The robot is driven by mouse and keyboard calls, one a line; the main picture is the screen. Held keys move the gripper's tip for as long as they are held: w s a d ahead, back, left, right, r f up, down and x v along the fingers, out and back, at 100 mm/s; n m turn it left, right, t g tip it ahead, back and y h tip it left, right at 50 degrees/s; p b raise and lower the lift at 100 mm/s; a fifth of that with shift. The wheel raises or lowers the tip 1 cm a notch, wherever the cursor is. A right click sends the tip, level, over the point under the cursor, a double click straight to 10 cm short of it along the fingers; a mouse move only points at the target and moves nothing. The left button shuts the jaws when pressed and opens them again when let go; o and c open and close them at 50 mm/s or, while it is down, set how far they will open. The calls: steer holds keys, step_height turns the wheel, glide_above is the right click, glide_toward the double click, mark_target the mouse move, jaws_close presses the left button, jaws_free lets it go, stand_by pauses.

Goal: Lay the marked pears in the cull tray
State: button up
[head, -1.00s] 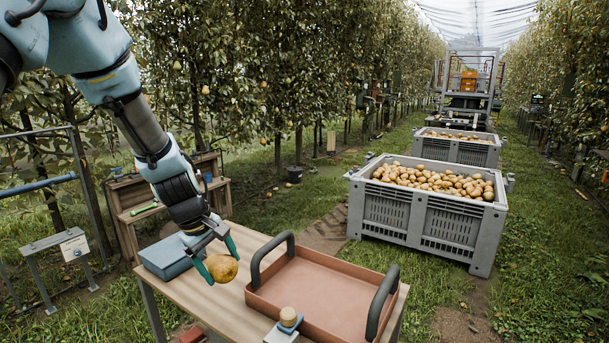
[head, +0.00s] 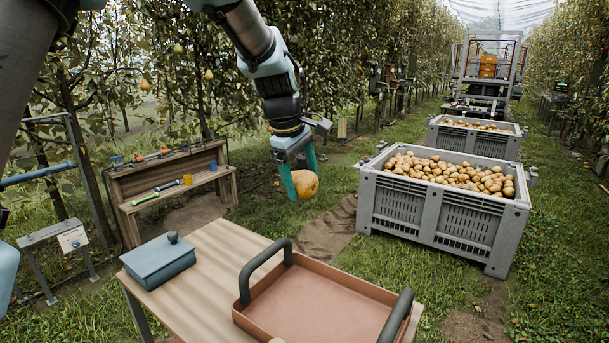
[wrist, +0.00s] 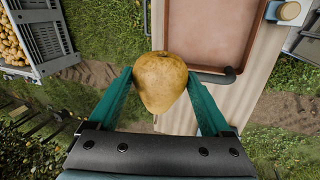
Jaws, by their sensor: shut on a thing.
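My gripper (head: 297,183) is shut on a yellow-brown pear (head: 306,185), held in the air beyond the far edge of the table. In the wrist view the pear (wrist: 160,80) sits between the two green fingers (wrist: 162,100). I cannot make out a mark on it. The cull tray (head: 320,292), a terracotta tray with two dark handles, stands on the wooden table, nearer and lower than the pear. Its visible floor is bare. In the wrist view the tray (wrist: 210,35) lies past the pear, at the top.
A blue-grey lidded box (head: 160,262) stands at the left of the table (head: 215,255). A wooden bench (head: 175,195) with tools is behind it. Grey bins (head: 440,215) full of pears stand on the grass to the right. Pear trees line both sides.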

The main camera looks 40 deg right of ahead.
step_height(320, 180, down, 10)
steer(key=b, duration=0.8)
steer(key=shift+r, duration=0.15)
steer(key=shift+s, duration=0.1)
steer(key=shift+s+d, duration=0.1)
steer(key=shift+d, duration=0.15)
steer(key=shift+f+b, duration=3.5)
steer(key=shift+f, duration=3.3)
steer(key=shift+f+b, duration=1.05)
steer(key=shift+f, duration=0.8)
